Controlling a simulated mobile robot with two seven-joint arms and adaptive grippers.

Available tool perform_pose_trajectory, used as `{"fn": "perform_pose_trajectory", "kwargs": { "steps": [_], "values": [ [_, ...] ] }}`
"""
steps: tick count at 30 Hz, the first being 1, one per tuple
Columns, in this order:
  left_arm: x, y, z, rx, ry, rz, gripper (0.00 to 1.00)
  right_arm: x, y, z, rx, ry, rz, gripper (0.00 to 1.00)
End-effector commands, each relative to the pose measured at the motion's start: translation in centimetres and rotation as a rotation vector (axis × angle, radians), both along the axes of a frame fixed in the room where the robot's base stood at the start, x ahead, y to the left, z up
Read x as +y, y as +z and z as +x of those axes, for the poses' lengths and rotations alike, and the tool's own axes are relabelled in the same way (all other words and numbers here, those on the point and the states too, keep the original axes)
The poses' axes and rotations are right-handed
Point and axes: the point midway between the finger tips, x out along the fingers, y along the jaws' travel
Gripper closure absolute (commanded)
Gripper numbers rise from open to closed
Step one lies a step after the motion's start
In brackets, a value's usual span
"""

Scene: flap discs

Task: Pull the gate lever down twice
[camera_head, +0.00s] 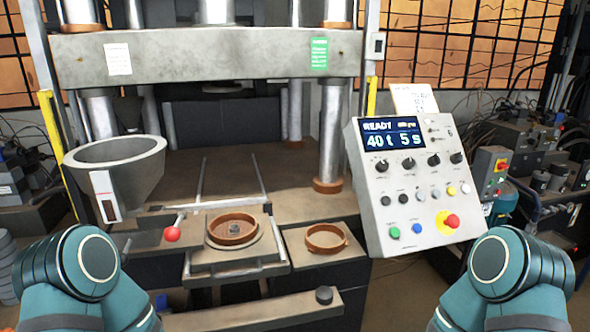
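A short lever with a red ball knob (172,234) is left of the press's front fixture, below and right of the grey hopper (130,160). It looks like the gate lever. Its thin rod runs up from the ball toward the right, and the ball hangs at the lower end. What the rod is fixed to is hard to make out. Only teal links of my two arms show, at the lower left and lower right. Neither gripper is in view, and nothing of mine touches the lever.
A brown ring mould (232,229) sits on the fixture, with another brown ring (325,238) on the block to its right. A control panel (413,180) reading "READY 40 t 5 s" stands right. A flat bar (255,312) crosses the front. A yellow post (57,140) rises behind the hopper.

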Motion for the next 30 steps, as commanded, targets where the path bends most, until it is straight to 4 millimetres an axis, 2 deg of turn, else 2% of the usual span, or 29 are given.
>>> {"fn": "perform_pose_trajectory", "kwargs": {
  "steps": [8,9,12,30],
  "values": [
    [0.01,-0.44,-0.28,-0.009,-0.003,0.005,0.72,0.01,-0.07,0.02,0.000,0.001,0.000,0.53],
    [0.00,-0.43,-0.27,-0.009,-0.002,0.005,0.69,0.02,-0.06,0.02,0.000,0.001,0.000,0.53],
    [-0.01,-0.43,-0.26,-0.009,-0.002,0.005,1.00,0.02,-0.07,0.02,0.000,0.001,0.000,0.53],
    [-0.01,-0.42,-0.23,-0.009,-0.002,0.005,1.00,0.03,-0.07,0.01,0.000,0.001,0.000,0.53]
  ]
}}
